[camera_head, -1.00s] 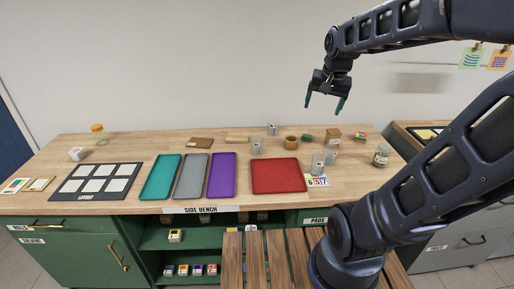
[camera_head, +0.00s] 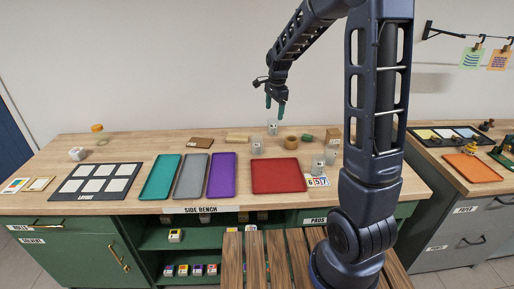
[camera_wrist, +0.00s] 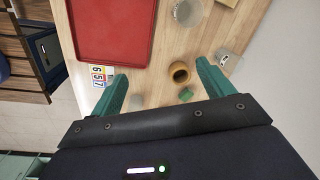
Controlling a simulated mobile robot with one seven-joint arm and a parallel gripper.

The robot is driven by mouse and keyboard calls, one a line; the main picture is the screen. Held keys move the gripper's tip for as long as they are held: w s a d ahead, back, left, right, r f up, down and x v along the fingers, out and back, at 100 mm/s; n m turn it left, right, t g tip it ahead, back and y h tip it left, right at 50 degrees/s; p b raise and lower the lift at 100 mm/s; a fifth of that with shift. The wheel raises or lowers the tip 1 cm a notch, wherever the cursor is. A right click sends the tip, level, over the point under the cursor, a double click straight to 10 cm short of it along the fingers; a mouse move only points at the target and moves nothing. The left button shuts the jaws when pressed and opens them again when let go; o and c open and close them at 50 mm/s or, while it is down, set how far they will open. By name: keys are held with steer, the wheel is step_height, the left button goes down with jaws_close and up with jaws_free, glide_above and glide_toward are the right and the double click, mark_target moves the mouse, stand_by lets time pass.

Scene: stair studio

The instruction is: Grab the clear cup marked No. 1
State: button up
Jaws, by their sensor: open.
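Several small clear or greyish cups stand on the bench in the head view. One cup (camera_head: 272,129) is at the back, another cup (camera_head: 257,146) is nearer behind the red tray, and a cup (camera_head: 318,164) stands with others right of the tray. Their marks are too small to read. My gripper (camera_head: 275,108) is open and empty, above the back cup.
The wall is behind.

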steer(key=w+a+f+m+g, duration=0.1)
steer(key=w+a+f+m, duration=0.15)
steer(key=f, duration=0.25)
steer(key=w+a+f+m, duration=0.2)
steer(key=w+a+f, duration=0.2)
steer(key=f, duration=0.2)
glide_above(257, 145)
steer(key=w, duration=0.2)
step_height(257, 145, down, 5)
steer(key=shift+n, duration=0.25)
steer(key=shift+w+d+f, duration=0.1)
steer(key=shift+w+f, duration=0.05)
steer(key=shift+f, duration=0.75)
steer(key=shift+w+a+f, duration=0.1)
steer(key=shift+w+f, duration=0.1)
steer(key=shift+f, duration=0.65)
steer(key=shift+w+d+f, duration=0.1)
steer(key=shift+w+f, duration=0.05)
steer(key=shift+f, duration=0.75)
steer(key=c, duration=1.1)
steer(key=shift+o, duration=0.2)
steer(key=shift+r, duration=0.1)
